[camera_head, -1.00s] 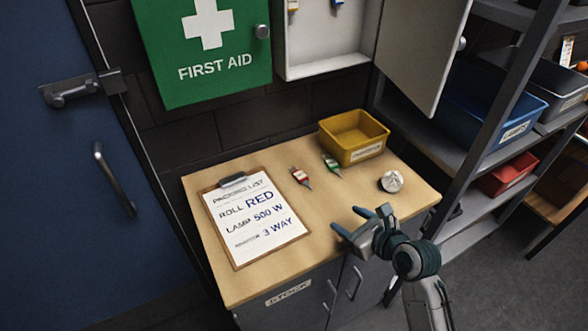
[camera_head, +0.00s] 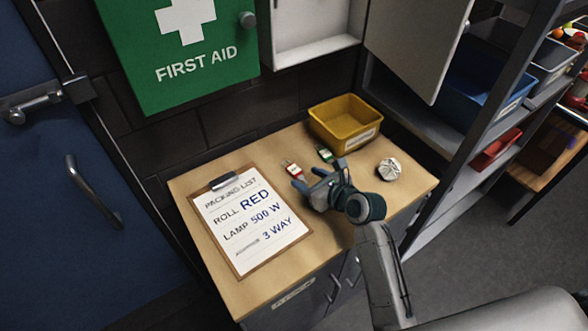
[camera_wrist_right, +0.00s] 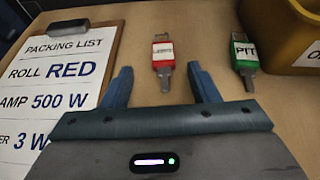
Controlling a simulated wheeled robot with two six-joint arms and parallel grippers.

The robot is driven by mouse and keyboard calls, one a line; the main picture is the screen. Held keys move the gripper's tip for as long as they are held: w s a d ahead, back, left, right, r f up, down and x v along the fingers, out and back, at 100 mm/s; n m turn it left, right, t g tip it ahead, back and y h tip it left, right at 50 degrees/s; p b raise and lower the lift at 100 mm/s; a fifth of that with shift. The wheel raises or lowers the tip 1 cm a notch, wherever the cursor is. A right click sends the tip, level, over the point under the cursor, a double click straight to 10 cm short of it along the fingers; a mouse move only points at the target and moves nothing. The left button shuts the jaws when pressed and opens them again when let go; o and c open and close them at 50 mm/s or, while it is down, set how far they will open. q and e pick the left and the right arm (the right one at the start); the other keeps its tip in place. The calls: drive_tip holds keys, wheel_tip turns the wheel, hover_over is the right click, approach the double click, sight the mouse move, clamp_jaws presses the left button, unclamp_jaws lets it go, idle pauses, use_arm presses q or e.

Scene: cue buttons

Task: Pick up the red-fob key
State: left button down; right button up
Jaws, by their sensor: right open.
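The red-fob key (camera_head: 292,170) lies on the wooden cabinet top, just right of the clipboard. In the right wrist view the red-fob key (camera_wrist_right: 164,57) lies ahead of the fingertips, between their lines, its metal end toward me. My right gripper (camera_head: 317,178) is open and empty, close to the key on its near side; in the right wrist view its two fingers (camera_wrist_right: 157,75) stand apart. A green-fob key (camera_head: 325,154) lies to the right of the red one; it also shows in the right wrist view (camera_wrist_right: 244,55), outside the right finger. My left gripper is not in view.
A clipboard with a packing list (camera_head: 250,222) lies on the left of the cabinet top (camera_head: 190,182). A yellow bin (camera_head: 345,125) stands at the back. A round whitish object (camera_head: 389,168) lies to the right. Shelves with bins stand farther right.

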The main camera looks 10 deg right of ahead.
sight(297, 172)
drive_tip(key=p+x, duration=0.1)
drive_tip(key=x, duration=0.2)
drive_tip(key=shift+w+d+f, duration=0.1)
drive_tip(key=shift+w+d, duration=0.05)
drive_tip(key=shift+w, duration=0.1)
drive_tip(key=shift+w+f, duration=0.15)
drive_tip(key=shift+w, duration=0.1)
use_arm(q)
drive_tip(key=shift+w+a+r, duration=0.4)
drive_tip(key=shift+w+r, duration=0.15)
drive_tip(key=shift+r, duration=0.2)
use_arm(e)
drive_tip(key=c, duration=1.1)
drive_tip(key=shift+o, duration=0.2)
